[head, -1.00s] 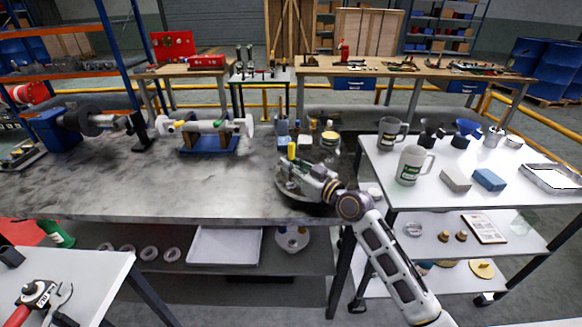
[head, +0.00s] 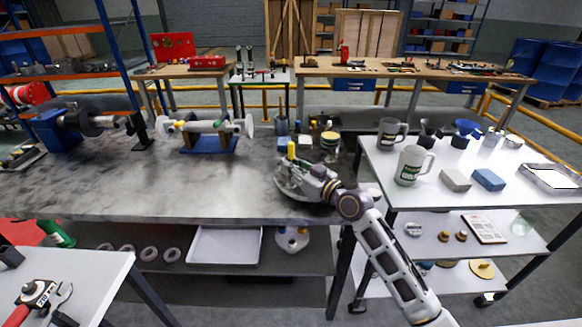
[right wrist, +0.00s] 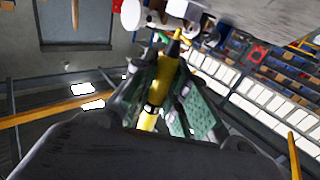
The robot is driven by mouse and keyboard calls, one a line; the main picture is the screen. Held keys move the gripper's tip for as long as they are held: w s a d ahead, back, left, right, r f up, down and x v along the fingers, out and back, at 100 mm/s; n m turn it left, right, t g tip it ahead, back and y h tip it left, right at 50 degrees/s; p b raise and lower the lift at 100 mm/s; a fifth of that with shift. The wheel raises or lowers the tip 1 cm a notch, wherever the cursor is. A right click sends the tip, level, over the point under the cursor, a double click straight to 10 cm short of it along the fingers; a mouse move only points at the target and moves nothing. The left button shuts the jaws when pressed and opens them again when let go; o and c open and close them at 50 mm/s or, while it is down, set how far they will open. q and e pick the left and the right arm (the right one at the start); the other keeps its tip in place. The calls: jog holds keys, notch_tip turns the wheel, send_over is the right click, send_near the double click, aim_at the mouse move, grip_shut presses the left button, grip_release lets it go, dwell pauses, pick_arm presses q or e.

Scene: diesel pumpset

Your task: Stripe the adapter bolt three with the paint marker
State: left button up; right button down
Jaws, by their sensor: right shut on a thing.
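My right gripper (head: 296,176) is low over the near right part of the grey workbench (head: 120,185). In the right wrist view its green-padded fingers (right wrist: 168,85) are shut on the yellow paint marker (right wrist: 160,82). The marker's yellow end (head: 291,150) stands up from the gripper in the head view. In the wrist view its narrow tip points to the top, close in the picture to pale metal parts (right wrist: 182,10); I cannot tell whether they touch. A round grey part shows around the gripper. I cannot single out adapter bolt three. My left gripper is out of view.
A shaft assembly on a blue stand (head: 208,145) sits left of the gripper. Small containers, including a yellow-topped jar (head: 330,142), stand just behind it. A white cart (head: 420,195) with mugs and blocks is at right. The bench's left front is clear.

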jog(key=shift+w+d+r, duration=0.25)
jog(key=shift+w, duration=0.1)
dwell(1.6)
jog(key=shift+a+f, duration=0.2)
jog(key=shift+f, duration=0.2)
dwell(1.1)
jog(key=shift+w+d+r+b, duration=0.15)
jog(key=shift+r+b, duration=0.15)
jog(key=shift+b, duration=0.05)
dwell(0.7)
